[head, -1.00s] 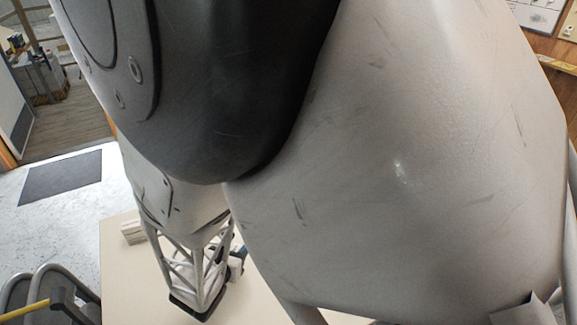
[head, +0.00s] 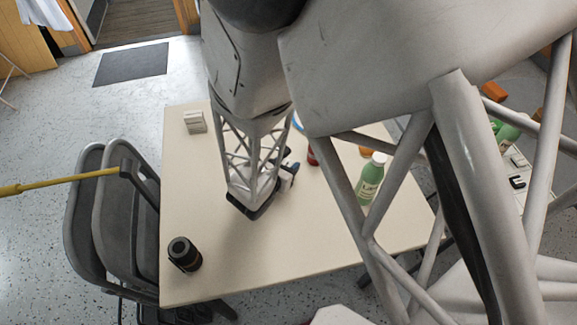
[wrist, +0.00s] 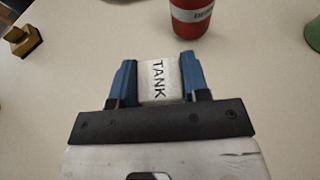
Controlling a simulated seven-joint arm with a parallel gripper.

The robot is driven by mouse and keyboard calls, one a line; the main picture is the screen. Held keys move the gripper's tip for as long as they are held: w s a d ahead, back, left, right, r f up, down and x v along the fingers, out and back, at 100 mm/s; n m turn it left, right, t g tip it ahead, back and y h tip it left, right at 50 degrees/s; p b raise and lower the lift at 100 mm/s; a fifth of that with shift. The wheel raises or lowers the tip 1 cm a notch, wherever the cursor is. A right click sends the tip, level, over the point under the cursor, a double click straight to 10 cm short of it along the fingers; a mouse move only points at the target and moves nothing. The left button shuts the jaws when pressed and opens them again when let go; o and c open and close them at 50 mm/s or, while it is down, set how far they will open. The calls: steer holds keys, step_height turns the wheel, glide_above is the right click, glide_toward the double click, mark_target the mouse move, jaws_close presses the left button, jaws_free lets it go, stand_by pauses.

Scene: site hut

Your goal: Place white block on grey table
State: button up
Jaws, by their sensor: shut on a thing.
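I cannot tell whether the block touches the tabletop. This table looks cream rather than grey. A second pale surface (head: 530,158) shows partly at the right, behind my arm.
A red can (wrist: 192,15) and a brass-coloured object (wrist: 22,40) stand beyond the gripper. The table also bears a green bottle (head: 370,180), a black cylinder (head: 184,254) and a small off-white item (head: 194,122). Folding chairs (head: 125,205) stand at left. The table's front middle is clear.

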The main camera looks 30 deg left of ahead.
steer(key=shift+f, duration=1)
steer(key=shift+f, duration=0.1)
steer(key=o, duration=1)
steer(key=shift+c, duration=0.2)
